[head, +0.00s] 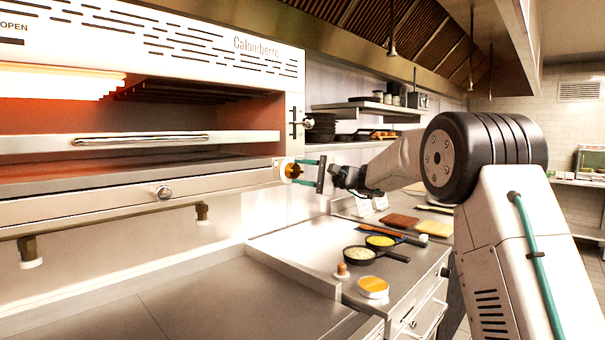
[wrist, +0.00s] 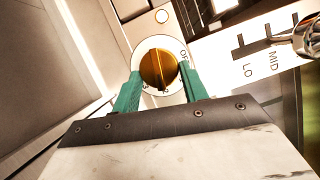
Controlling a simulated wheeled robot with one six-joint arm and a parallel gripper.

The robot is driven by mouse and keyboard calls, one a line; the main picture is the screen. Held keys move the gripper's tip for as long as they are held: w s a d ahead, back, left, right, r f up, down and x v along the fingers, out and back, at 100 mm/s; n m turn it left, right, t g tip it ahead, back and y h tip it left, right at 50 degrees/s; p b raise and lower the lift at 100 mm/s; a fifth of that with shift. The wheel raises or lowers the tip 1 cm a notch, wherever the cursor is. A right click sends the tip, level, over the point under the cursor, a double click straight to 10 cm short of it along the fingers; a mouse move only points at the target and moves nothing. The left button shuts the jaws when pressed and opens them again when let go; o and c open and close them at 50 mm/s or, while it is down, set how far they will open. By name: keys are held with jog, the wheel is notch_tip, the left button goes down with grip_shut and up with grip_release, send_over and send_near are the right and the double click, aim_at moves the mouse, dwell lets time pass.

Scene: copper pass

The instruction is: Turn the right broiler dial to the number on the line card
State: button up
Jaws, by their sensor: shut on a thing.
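The right broiler dial (head: 290,171) is a brass-coloured knob on a white round plate at the right end of the broiler front. In the wrist view the dial (wrist: 158,66) shows a raised bar running roughly up and down the picture. Letters that look like "OF" show at the plate's upper right; other marks are partly hidden. My gripper (head: 299,172) reaches in from the right, its teal fingers on either side of the dial and shut on it; the fingers also show in the wrist view (wrist: 161,76). I cannot make out a readable line card.
The broiler (head: 150,185) has a glowing opening and a bar handle (head: 140,139). A lever with LO and MID marks (wrist: 262,70) sits near the dial. Below are a steel counter, small pans (head: 361,254) and a round orange-topped tub (head: 373,287).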

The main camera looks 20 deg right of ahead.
jog(key=o, duration=1)
jog(key=v, duration=0.7)
jog(key=shift+s+d, duration=0.25)
jog(key=shift+d, duration=0.05)
